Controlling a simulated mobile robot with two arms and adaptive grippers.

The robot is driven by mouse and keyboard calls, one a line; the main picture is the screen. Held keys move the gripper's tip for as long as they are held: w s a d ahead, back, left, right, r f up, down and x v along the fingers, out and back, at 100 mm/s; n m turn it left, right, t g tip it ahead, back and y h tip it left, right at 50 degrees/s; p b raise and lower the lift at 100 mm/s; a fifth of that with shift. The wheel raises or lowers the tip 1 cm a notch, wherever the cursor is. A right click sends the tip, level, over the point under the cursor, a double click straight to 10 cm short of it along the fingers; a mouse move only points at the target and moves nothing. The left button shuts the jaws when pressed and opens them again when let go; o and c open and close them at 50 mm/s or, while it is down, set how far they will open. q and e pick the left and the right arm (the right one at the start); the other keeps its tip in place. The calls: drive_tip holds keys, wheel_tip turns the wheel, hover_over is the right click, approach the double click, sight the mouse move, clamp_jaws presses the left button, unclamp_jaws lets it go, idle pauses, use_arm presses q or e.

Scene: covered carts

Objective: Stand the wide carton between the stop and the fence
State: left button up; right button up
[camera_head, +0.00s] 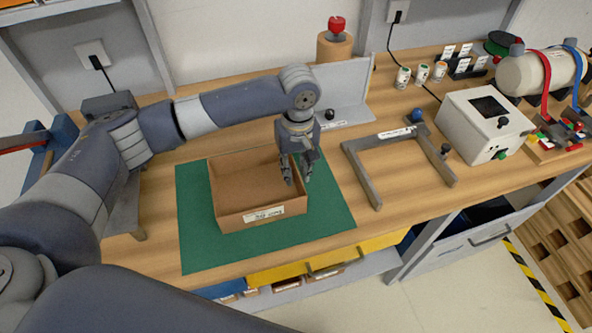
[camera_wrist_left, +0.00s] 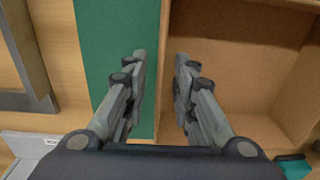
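An open brown carton (camera_head: 232,214) with a white label on its front wall lies on a green mat (camera_head: 190,240), its open side up. My left gripper (camera_head: 298,180) points down at the carton's right wall. In the left wrist view its open fingers (camera_wrist_left: 161,54) straddle that wall (camera_wrist_left: 164,75), one over the mat and one over the carton's inside; no contact is clear. A grey upright plate with a foot (camera_head: 342,90), seemingly the fence, stands behind. A labelled grey U-shaped frame (camera_head: 361,176) lies to the right; I cannot tell which part is the stop. My right gripper is out of view.
A brown cylinder with a red knob (camera_head: 334,46) stands at the back. A white box device (camera_head: 480,125) and several small jars (camera_head: 421,75) are to the right. Bare wood (camera_head: 345,190) lies between the mat and the frame.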

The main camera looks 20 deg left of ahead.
use_arm(q)
wheel_tip(320, 180, up, 12)
drive_tip(key=b, duration=0.1)
drive_tip(key=shift+f, duration=0.25)
drive_tip(key=shift+d, duration=0.1)
